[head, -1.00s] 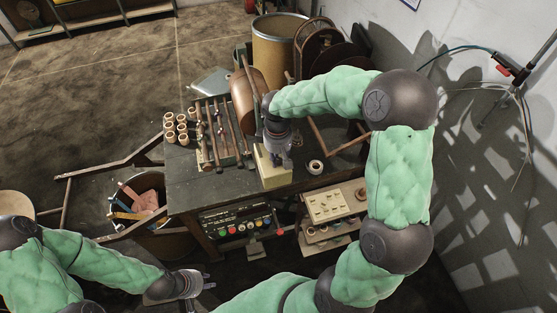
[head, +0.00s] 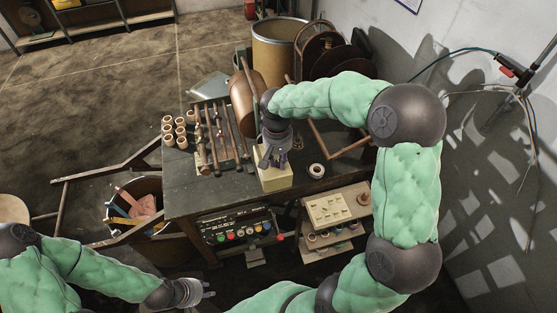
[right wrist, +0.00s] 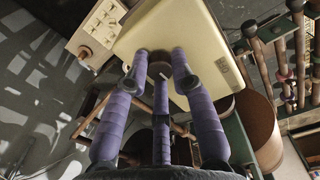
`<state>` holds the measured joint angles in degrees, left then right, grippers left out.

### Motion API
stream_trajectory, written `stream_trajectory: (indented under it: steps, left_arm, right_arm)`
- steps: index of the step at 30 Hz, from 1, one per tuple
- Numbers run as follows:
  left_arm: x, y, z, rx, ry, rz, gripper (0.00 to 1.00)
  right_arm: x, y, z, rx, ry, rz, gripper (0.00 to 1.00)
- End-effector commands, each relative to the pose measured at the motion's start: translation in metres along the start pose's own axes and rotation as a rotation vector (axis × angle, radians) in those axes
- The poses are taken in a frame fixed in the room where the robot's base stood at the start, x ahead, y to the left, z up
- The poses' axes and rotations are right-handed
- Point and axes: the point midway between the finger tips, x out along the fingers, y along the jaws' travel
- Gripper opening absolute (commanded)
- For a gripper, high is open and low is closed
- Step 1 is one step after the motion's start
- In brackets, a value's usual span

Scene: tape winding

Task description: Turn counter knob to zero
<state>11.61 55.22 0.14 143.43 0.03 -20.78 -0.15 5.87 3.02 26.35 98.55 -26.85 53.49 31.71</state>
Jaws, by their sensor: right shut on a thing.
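The counter is a cream-yellow box (head: 277,182) on the dark workbench (head: 225,197), near its front edge. My right gripper (head: 271,162) points down onto its top, with its fingers over the upper face. In the right wrist view the purple fingers (right wrist: 160,65) meet around a small spot on the cream box (right wrist: 205,45). The gripper is shut on what appears to be the knob, which is largely hidden by the fingers. Any reading or mark on the knob cannot be made out. My left gripper (head: 205,289) is open and empty at the lower left, away from the bench.
Several tape rolls (head: 180,129) and a rack of rods (head: 216,137) lie left of the box. A single roll (head: 316,171) lies to its right. A button panel (head: 236,230) hangs on the bench front. A small shelf (head: 335,208) stands at right.

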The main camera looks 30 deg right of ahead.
Motion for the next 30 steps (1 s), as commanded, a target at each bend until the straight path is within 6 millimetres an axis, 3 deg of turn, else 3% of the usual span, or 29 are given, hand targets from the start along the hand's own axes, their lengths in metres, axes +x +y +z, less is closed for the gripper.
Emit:
stream_trajectory:
  steps: [16, 17, 19, 30]
  left_arm:
    - [0.0009, -0.0003, 0.0, 0.0, 0.0, 0.0, 0.29]
    - [0.0009, -0.0003, 0.0, 0.0, 0.0, 0.0, 0.29]
    - [0.0009, -0.0003, 0.0, 0.0, 0.0, 0.0, 0.29]
    - [0.0009, -0.0003, -0.0001, 0.0, 0.0, 0.0, 0.29]
  right_arm:
    - [-0.0003, -0.0002, -0.0004, 0.027, 0.0, -0.001, 0.0]
    - [-0.0003, -0.0002, -0.0004, 0.027, 0.0, -0.001, 0.28]
    - [-0.0003, -0.0002, -0.0004, 0.027, 0.0, -0.001, 0.48]
    - [-0.0017, -0.0001, -0.0004, 0.026, 0.0, 0.0, 0.49]
